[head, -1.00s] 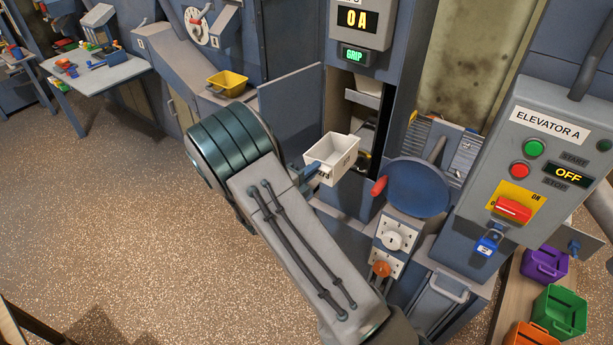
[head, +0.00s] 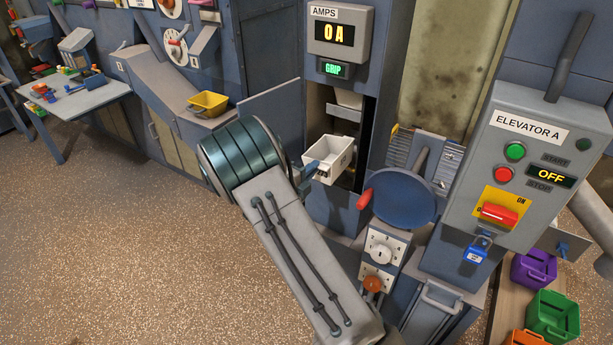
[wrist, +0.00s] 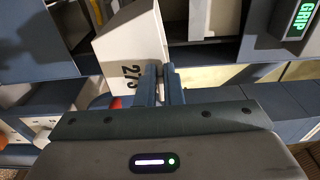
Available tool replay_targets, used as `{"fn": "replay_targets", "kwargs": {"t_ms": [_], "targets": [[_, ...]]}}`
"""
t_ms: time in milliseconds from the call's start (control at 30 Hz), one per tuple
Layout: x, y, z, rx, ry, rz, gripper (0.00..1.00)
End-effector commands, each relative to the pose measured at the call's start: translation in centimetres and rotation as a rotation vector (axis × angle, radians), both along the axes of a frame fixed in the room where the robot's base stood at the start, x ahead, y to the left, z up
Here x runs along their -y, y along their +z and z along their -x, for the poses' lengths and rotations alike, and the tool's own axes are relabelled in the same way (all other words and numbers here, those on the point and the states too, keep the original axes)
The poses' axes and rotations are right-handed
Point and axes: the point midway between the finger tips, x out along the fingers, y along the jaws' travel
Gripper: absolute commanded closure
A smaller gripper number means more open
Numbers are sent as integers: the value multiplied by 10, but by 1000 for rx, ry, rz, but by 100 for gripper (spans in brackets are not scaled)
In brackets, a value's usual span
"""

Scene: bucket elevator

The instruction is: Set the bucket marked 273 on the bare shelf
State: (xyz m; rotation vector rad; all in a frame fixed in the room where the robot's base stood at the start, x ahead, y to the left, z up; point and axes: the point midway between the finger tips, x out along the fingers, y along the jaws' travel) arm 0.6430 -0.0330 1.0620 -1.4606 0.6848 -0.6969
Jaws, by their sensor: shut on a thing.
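The white bucket (head: 330,158) is in my gripper (head: 313,168), in front of the open upright hatch (head: 318,105) of the elevator casing. In the wrist view the bucket (wrist: 118,52) carries the dark marking 273 and looks tilted. The fingers of my gripper (wrist: 160,75) are shut on its wall, next to the number. In the head view my arm hides part of the casing below and left of the bucket. I cannot tell which surface is the bare shelf.
A hinged door (head: 270,108) stands open left of the hatch. A blue round pan (head: 398,198) with a red handle sits close at right. A yellow bucket (head: 208,103) stands on a ledge. Purple (head: 534,268) and green (head: 553,315) buckets stand at lower right. The elevator panel (head: 535,150) reads OFF.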

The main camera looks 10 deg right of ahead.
Motion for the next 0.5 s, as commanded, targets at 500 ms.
{"fn": "replay_targets", "kwargs": {"t_ms": [500], "targets": [[30, -1, -29, 2, -1, 0, 100]]}}
